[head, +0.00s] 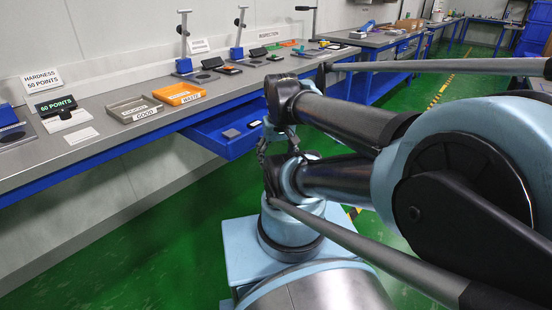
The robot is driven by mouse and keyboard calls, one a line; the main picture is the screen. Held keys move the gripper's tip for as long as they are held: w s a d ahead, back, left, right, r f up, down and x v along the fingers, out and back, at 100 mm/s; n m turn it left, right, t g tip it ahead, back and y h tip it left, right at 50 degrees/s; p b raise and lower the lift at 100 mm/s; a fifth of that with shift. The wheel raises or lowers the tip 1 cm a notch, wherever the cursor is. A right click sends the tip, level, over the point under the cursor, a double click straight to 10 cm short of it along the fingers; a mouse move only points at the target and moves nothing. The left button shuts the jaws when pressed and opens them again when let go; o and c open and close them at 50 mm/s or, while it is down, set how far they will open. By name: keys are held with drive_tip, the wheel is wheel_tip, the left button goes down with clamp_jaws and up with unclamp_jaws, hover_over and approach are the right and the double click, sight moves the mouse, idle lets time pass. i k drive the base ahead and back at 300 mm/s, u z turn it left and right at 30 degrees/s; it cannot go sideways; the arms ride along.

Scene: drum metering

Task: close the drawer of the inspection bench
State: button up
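The inspection bench (88,105) runs along the wall at the left, with a grey top and a blue front edge. Its blue drawer (212,142) stands pulled out below the bench edge. A small grey block and a small dark-and-white item lie in it. My arm reaches in from the right and covers the drawer's right end. What seems to be my gripper (265,158) is a small dark shape beside the drawer's right front corner. It is partly hidden by my arm links. I cannot tell whether its fingers are open or whether it touches the drawer.
On the bench stand a grey GOOD tray (134,107), an orange WASTE tray (179,94), a hardness sign (42,84) and gauge stands (184,40). More benches (375,40) stand farther back. The green floor (140,220) in front of the bench is clear.

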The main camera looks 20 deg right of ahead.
sight(207, 133)
drive_tip(key=z, duration=1)
drive_tip(key=k, duration=1.6)
drive_tip(key=u, duration=0.45)
drive_tip(key=i, duration=1)
drive_tip(key=z, duration=0.05)
